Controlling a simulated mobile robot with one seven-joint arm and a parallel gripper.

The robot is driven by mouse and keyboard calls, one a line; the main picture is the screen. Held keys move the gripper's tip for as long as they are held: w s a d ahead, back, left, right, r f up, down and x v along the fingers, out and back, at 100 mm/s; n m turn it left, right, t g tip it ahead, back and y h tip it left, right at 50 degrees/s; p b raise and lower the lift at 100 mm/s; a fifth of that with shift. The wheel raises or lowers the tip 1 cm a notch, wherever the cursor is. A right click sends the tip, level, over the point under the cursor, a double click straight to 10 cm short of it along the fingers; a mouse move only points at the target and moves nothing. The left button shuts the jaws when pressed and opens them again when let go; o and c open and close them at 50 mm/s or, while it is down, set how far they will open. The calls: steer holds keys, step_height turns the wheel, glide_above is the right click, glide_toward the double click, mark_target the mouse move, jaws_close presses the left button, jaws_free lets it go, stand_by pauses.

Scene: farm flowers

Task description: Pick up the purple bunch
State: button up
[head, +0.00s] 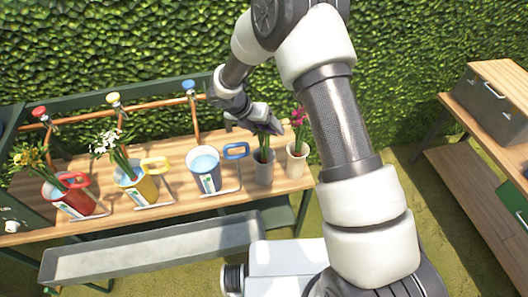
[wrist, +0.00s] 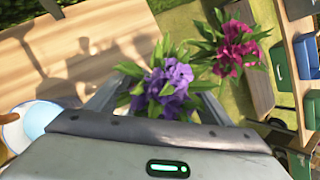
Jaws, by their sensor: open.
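The purple bunch shows in the wrist view (wrist: 168,86) as purple blooms with green leaves, between the two fingers of my gripper (wrist: 165,90). In the head view its green stems (head: 263,147) rise from a grey pot (head: 264,171) on the wooden table; my gripper (head: 268,126) is above it and hides most of the blooms. The fingers are open on either side of the bunch. I cannot tell whether they touch it.
A magenta bunch (head: 298,116) in a pale pot (head: 297,165) stands close on the right. A hedge is behind. Another wooden bench (head: 490,170) is at the right.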

steer(key=x, duration=0.3)
steer(key=shift+d+r, duration=0.1)
steer(key=c, duration=1.7)
steer(key=shift+r, duration=0.35)
jaws_close()
step_height(320, 180, up, 17)
steer(key=shift+r+p, duration=0.25)
steer(key=shift+p, duration=0.1)
